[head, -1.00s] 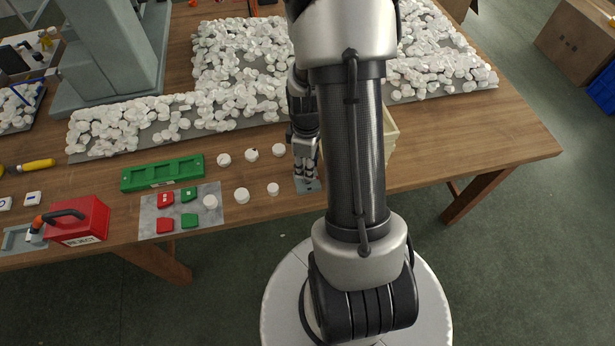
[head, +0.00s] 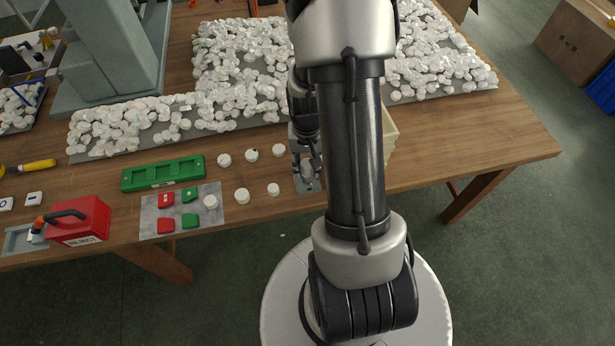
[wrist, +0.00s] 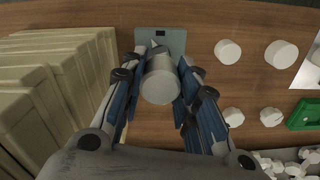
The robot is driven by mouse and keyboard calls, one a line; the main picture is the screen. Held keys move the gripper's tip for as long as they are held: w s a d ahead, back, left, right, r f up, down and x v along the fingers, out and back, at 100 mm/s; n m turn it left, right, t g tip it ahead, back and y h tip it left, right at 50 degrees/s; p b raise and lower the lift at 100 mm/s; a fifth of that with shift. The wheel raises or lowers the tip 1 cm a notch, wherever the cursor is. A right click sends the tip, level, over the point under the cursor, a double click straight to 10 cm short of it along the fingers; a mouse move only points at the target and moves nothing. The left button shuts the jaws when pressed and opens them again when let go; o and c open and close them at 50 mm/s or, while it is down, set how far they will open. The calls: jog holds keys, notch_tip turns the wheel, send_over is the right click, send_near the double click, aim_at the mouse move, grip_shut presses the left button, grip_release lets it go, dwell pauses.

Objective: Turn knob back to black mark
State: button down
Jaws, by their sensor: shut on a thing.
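In the wrist view a round white-grey knob (wrist: 160,84) stands between the fingertips of my gripper (wrist: 156,78), with blue-lined fingers closed against its two sides. A grey plate (wrist: 172,38) lies beyond the knob on the table, with a small black mark (wrist: 160,33) near its far edge. A small pale pointed tip (wrist: 153,44) shows between the knob and the mark. In the head view my gripper (head: 305,172) is over the plate (head: 308,187), partly behind my own arm; the knob is hard to make out there.
Several loose white caps (wrist: 228,51) lie beside the plate on the wooden table. Cream boxes (wrist: 50,80) stand close on the gripper's left in the wrist view. A green tray (head: 163,173) and a red box (head: 80,221) are farther left in the head view.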

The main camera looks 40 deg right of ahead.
jog(key=m, duration=0.4)
jog(key=c, duration=1.7)
grip_release()
jog(key=shift+m, duration=0.5)
jog(key=o, duration=0.5)
jog(key=shift+o, duration=0.2)
jog(key=shift+r, duration=0.1)
notch_tip(320, 180, up, 12)
